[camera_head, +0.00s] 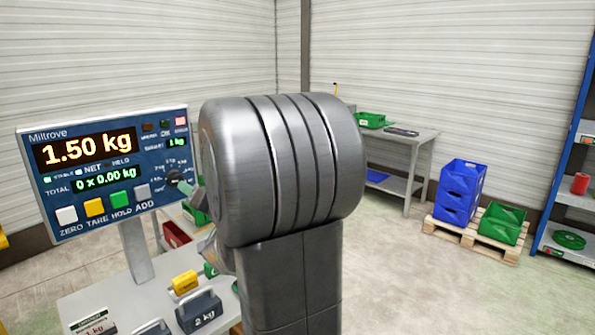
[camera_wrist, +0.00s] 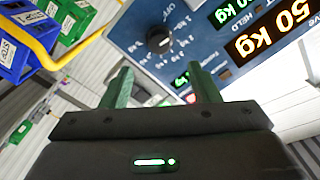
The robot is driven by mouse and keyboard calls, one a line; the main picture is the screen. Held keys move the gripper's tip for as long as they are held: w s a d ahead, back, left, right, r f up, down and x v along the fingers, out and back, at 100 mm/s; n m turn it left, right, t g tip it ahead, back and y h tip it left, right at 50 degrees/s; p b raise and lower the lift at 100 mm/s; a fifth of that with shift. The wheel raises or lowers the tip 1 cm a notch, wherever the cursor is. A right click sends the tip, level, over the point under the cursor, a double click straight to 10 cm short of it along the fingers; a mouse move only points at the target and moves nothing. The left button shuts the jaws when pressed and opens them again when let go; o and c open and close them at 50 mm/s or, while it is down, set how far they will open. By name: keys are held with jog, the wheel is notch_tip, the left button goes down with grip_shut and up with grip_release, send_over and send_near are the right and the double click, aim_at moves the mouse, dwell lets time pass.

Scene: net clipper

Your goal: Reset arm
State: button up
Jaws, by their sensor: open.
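My gripper (camera_wrist: 160,70) is open in the wrist view, with two green fingers apart and nothing between them. Beyond the fingertips is the blue Miltrove scale panel, upside down, with its black knob (camera_wrist: 159,40). I cannot tell whether a finger touches the panel. In the head view the scale panel (camera_head: 110,170) stands on a post at the left and reads 1.50 kg, with the total at 0 x 0.00 kg. My grey arm fills the middle of that view and hides most of the gripper. A fingertip shows beside the panel's knob (camera_head: 175,178).
Weights, including a 2 kg one (camera_head: 199,311) and a yellow one (camera_head: 185,282), stand on the bench below the panel. The floor at right is clear.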

aim_at(178, 181)
jog(key=p+x, duration=0.2)
jog(key=x, duration=0.8)
jog(key=shift+w+a, duration=0.1)
jog(key=shift+w, duration=0.1)
jog(key=shift+s, duration=0.1)
